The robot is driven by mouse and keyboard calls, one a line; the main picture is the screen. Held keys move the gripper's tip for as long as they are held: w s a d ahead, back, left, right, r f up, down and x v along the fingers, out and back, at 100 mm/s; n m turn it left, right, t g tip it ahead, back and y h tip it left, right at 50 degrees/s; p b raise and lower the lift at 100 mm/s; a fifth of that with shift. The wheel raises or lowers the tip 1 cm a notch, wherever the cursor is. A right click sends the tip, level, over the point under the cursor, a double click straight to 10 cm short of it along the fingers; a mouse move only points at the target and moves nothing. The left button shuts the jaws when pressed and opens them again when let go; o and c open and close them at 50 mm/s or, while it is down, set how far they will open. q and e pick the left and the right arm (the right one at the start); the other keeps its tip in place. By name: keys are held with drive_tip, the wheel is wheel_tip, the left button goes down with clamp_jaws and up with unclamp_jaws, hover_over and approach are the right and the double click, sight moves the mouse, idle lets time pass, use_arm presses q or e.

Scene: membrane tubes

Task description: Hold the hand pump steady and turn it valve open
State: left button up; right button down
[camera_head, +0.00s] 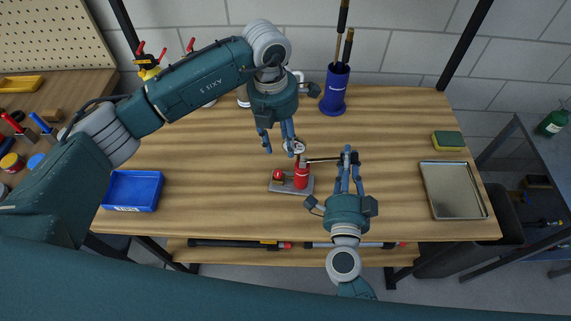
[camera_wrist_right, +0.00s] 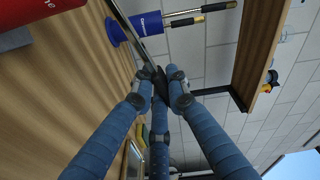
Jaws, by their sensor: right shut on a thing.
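The hand pump has a red body (camera_head: 301,176) on a grey base plate (camera_head: 293,188) in the middle of the table. A small red knob (camera_head: 279,174) sits at its left, a round gauge (camera_head: 296,147) behind it. Its lever (camera_head: 325,159) points right. My right gripper (camera_head: 347,157) is shut on the lever's end; the right wrist view shows its fingers (camera_wrist_right: 158,82) meeting on the dark bar (camera_wrist_right: 138,35). Part of the red body (camera_wrist_right: 35,12) shows there too. My left gripper (camera_head: 279,151) is above and behind the pump, fingers apart and empty, near the gauge.
A blue bin (camera_head: 132,190) stands at the left, and a metal tray (camera_head: 453,190) and a sponge (camera_head: 448,140) lie at the right. A blue holder (camera_head: 335,90) with long-handled tools stands at the back. The table between pump and bin is clear.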

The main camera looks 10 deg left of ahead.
use_arm(q)
drive_tip(key=r+m, duration=0.1)
drive_tip(key=m+h, duration=0.3)
drive_tip(key=m, duration=0.6)
approach(278, 173)
drive_tip(key=shift+m, duration=0.3)
drive_tip(key=x, duration=0.8)
drive_tip(key=shift+a+f, duration=0.1)
drive_tip(key=shift+c, duration=0.3)
drive_tip(key=shift+h, duration=0.3)
clamp_jaws()
